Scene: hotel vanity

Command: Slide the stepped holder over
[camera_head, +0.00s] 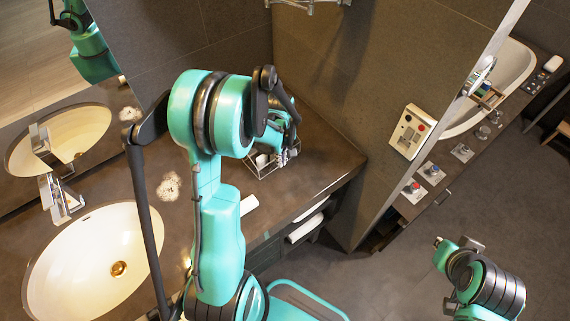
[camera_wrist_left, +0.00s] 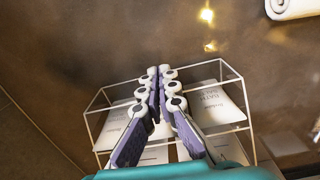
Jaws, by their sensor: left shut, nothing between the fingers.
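The stepped holder (camera_head: 262,177) is a thin white wire frame on the dark counter, near its far right end in the head view. White printed packets (camera_wrist_left: 212,103) stand in it. In the left wrist view the holder's wire rim (camera_wrist_left: 232,67) spans the middle. My left gripper (camera_head: 284,156) is at the holder, its fingers shut and empty. In the left wrist view the left gripper (camera_wrist_left: 161,73) reaches over the frame; whether it touches the wires I cannot tell. My arm hides part of the counter. My right gripper (camera_head: 452,246) is away at lower right, finger state unclear.
A white sink (camera_head: 90,265) with a chrome faucet (camera_head: 60,195) lies to the left. A wall with a switch panel (camera_head: 411,132) rises beyond the counter's right end. Rolled towels (camera_head: 306,228) sit below the counter edge. The mirror at right reflects the room.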

